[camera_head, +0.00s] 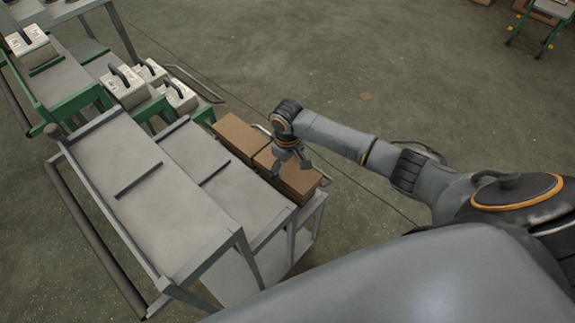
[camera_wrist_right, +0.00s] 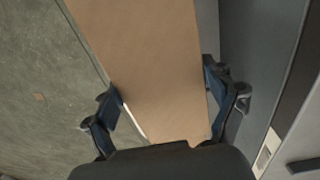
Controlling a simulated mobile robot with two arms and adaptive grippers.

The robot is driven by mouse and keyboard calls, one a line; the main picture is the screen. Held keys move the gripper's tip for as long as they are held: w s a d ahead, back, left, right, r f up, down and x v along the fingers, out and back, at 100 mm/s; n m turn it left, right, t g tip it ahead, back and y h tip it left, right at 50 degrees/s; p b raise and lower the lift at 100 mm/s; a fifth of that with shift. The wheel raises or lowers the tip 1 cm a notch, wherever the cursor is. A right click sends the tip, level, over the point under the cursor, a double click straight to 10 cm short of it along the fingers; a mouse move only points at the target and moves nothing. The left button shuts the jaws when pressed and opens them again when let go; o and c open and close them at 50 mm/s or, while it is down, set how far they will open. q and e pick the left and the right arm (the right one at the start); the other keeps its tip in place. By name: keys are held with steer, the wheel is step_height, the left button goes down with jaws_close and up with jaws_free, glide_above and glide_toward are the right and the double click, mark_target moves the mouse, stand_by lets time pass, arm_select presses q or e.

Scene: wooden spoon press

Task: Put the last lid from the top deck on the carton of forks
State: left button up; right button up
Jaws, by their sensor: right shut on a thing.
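My right gripper (camera_head: 291,169) is over the nearer of two brown cardboard cartons on the low deck of the cart. Its fingers are shut on the brown cardboard lid (camera_wrist_right: 150,45), one at each long side in the right wrist view. The lid sits at the top of the nearer carton (camera_head: 301,186); I cannot tell whether it is fully seated. The other brown carton (camera_head: 238,136) stands just behind it, with a flat brown top. The contents of both cartons are hidden. The top deck (camera_head: 115,160) shows no lid. My left gripper is out of view.
The grey stepped cart has bare decks with thin divider bars, including a middle deck (camera_head: 200,170) beside the cartons. A rail (camera_head: 95,235) runs along its left side. Green-framed carts with white handled boxes (camera_head: 125,87) stand behind. The floor to the right is open.

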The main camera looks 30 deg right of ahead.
mark_target(287, 167)
steer(key=o, duration=0.8)
steer(key=shift+o, duration=0.2)
steer(key=shift+r, duration=0.1)
step_height(287, 167, up, 13)
steer(key=p, duration=0.1)
